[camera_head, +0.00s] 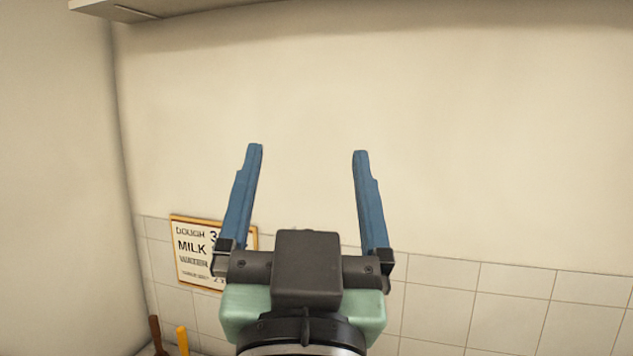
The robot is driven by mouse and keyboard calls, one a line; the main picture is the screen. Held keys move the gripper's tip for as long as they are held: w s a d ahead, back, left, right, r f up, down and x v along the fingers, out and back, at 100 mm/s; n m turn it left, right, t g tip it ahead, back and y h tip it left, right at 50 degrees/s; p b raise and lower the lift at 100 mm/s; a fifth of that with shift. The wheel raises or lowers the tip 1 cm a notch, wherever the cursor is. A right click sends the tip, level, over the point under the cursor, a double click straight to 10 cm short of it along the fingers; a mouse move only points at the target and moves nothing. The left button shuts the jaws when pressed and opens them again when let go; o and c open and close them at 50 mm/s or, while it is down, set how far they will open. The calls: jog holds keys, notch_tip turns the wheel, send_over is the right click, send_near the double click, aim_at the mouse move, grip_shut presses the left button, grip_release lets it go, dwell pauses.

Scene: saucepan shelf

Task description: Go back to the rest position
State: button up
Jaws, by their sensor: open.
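My gripper (307,150) is in the middle of the head view, raised in front of the wall. Its two blue fingers point up and are spread wide apart. There is nothing between them, only the plain wall behind. The fingers touch nothing that I can see. No saucepan shows in this view.
A framed sign (192,248) hangs on the tiled wall (505,295), partly hidden behind my gripper. Two handles, one brown (156,335) and one yellow (182,340), stick up at the bottom left. A shelf or cabinet underside (170,8) juts out at the top left. A side wall stands at left.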

jog(key=s+r+n+t, duration=0.1)
jog(key=s+r+t, duration=0.2)
jog(key=s+r, duration=0.2)
notch_tip(320, 180, up, 2)
jog(key=shift+s+d, duration=0.35)
jog(key=shift+s, duration=0.05)
